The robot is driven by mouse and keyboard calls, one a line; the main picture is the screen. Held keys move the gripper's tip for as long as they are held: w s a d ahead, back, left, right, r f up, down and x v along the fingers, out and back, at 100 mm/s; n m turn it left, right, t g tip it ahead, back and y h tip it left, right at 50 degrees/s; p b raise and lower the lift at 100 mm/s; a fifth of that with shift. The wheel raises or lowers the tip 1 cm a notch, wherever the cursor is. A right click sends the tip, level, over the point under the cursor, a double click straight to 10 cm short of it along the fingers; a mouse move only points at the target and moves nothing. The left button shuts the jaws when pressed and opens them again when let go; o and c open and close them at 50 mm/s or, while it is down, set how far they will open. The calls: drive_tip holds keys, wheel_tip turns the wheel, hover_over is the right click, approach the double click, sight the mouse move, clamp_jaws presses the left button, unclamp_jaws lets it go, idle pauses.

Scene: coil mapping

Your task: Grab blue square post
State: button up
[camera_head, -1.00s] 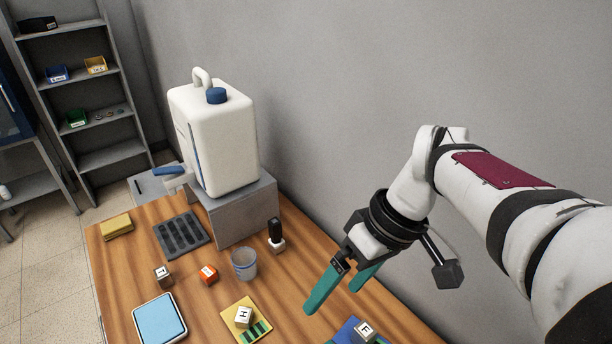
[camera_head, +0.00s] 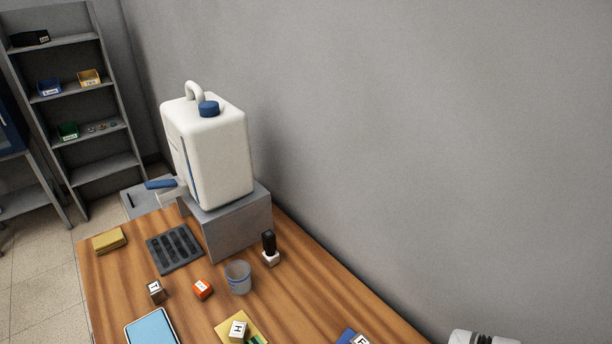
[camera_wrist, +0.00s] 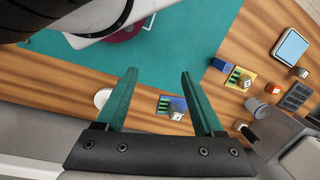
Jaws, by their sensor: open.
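A small blue block (camera_wrist: 218,64), which may be the blue square post, stands at the edge of the teal mat (camera_wrist: 185,45) in the wrist view; its exact shape is too small to tell. My gripper (camera_wrist: 158,75) is open and empty, with its two teal fingers apart above the table. The blue block is to the right of the right fingertip in that view. A blue board (camera_wrist: 164,101) with green strips and a lettered cube lies beyond the fingers. The head view does not show the gripper or this block.
The wooden table holds a yellow board (camera_head: 224,329) with an H cube, an orange cube (camera_head: 203,289), a grey cup (camera_head: 238,279), a black-handled stamp (camera_head: 269,245) and a dark slotted tray (camera_head: 174,249). A white canister (camera_head: 215,150) stands on a grey block (camera_head: 238,228).

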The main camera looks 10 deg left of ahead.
drive_tip(key=w+a+f+n+h, duration=0.25)
drive_tip(key=a+n+h, duration=0.2)
drive_tip(key=n, duration=0.45)
drive_tip(key=w+a+f+n+h, duration=0.2)
drive_tip(key=w+a+n+h, duration=0.25)
drive_tip(key=n, duration=0.45)
drive_tip(key=s+a+f+n+t+h, duration=0.1)
drive_tip(key=s+a+f+n+t, duration=0.1)
drive_tip(key=a+f+n+t, duration=0.4)
drive_tip(key=s+a+f+n+t+h, duration=0.1)
drive_tip(key=a+f+n+t, duration=0.25)
drive_tip(key=a+n, duration=0.55)
drive_tip(key=shift+n+t+y, duration=0.3)
drive_tip(key=shift+n+t, duration=0.1)
drive_tip(key=shift+t, duration=0.25)
drive_tip(key=x, duration=1.4)
drive_tip(key=shift+a+f, duration=0.35)
drive_tip(key=shift+f, duration=0.05)
drive_tip(key=shift+w+d+f, duration=0.2)
drive_tip(key=shift+w+d, duration=0.05)
drive_tip(key=shift+w, duration=0.15)
clamp_jaws()
